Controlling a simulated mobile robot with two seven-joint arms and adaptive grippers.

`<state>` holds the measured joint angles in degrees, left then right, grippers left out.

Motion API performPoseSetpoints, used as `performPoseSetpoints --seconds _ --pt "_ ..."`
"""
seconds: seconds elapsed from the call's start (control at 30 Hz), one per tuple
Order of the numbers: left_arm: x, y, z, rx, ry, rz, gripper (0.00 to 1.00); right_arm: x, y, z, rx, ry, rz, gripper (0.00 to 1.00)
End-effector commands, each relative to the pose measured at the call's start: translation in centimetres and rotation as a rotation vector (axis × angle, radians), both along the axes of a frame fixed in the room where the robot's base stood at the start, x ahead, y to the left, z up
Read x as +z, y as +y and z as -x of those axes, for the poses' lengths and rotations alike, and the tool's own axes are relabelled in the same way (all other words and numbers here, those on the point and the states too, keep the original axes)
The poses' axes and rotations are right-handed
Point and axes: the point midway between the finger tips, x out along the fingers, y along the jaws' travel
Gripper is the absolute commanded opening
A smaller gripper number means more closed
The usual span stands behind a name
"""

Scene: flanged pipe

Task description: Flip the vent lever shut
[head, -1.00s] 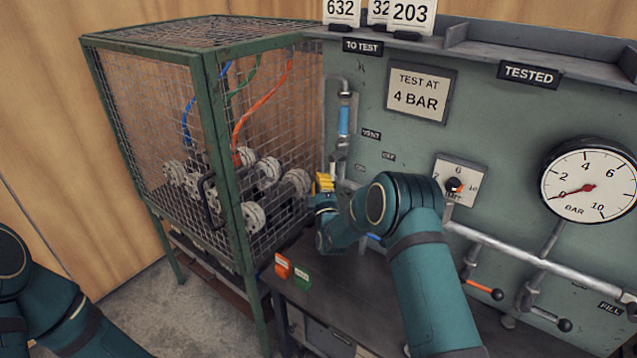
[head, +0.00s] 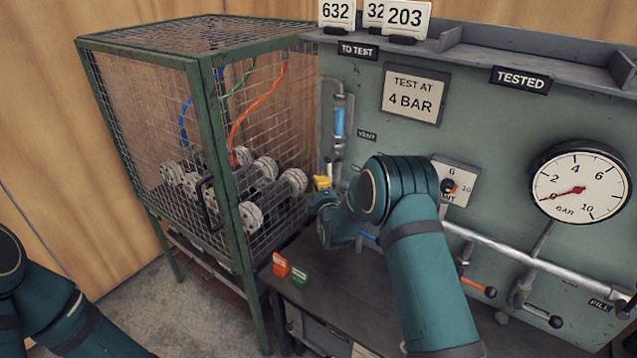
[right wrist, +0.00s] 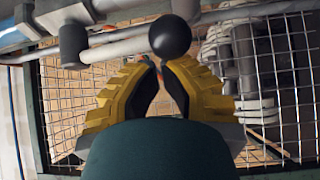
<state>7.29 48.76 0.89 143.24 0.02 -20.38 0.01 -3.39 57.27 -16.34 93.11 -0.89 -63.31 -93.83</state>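The VENT label (head: 367,135) is on the green panel, beside an upright pipe with a blue section (head: 340,122). My right gripper (head: 322,183) is low at this pipe, close to the cage, and my own arm partly hides it. In the right wrist view its yellow fingers (right wrist: 158,66) come nearly together at the tips, with nothing seen between them. A black ball knob (right wrist: 170,37), apparently the vent lever's end, is just beyond the tips. I cannot tell whether they touch. The lever's angle is not clear. My left gripper is out of view; only the left arm shows.
A green mesh cage (head: 205,150) holding flanged pipes stands close left of the gripper. The pressure gauge (head: 578,190) reads about zero. Orange (head: 281,265) and green (head: 300,276) tags are on the dark bench (head: 345,285). Other levers (head: 478,290) are at right.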

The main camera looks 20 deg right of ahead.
Motion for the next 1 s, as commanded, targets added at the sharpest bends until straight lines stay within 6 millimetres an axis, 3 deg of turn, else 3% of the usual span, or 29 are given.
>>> performPoseSetpoints --seconds 0.33,0.73,1.0 --pt "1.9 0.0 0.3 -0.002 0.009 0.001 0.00 0.4 -1.3 1.6 -0.002 0.092 0.074 0.00" --pt "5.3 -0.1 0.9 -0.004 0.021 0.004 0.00 1.7 -3.0 3.7 -0.002 0.398 0.315 0.00" --pt "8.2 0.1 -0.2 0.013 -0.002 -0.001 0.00 3.0 -3.9 4.9 -0.002 0.601 0.475 0.00"
